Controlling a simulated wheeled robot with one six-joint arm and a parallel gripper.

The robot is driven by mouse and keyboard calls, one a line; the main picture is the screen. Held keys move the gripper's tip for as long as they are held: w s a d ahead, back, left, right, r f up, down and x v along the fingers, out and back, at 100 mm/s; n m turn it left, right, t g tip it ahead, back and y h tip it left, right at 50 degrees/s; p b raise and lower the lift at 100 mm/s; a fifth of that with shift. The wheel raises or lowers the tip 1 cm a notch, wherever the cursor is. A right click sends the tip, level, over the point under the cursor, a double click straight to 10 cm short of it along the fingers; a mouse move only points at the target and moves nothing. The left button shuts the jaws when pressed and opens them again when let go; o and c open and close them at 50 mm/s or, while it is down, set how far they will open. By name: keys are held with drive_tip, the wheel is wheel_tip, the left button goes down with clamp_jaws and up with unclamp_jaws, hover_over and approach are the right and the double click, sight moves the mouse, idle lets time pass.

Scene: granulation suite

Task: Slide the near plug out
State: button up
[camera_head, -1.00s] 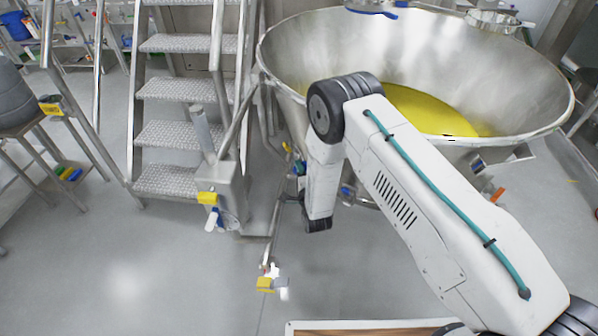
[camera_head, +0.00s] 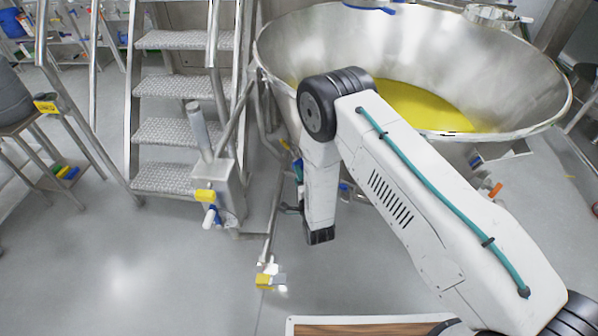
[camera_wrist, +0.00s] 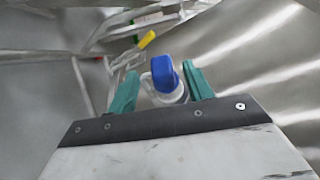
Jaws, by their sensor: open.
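In the wrist view, a blue-topped piece with a rounded white body (camera_wrist: 165,74), which may be the near plug, shows between the two teal fingers of my gripper (camera_wrist: 161,82). The fingers stand apart on either side of it. I cannot tell whether they touch it or how deep it sits between them. In the head view my arm hangs down in front of the large steel bowl (camera_head: 520,75), and my fingers and the plug cannot be made out there.
The bowl holds yellow material (camera_head: 420,106). Open grey floor (camera_head: 130,275) lies at lower left.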

drive_tip(key=v, duration=0.3)
drive_tip(key=shift+s+a, duration=0.3)
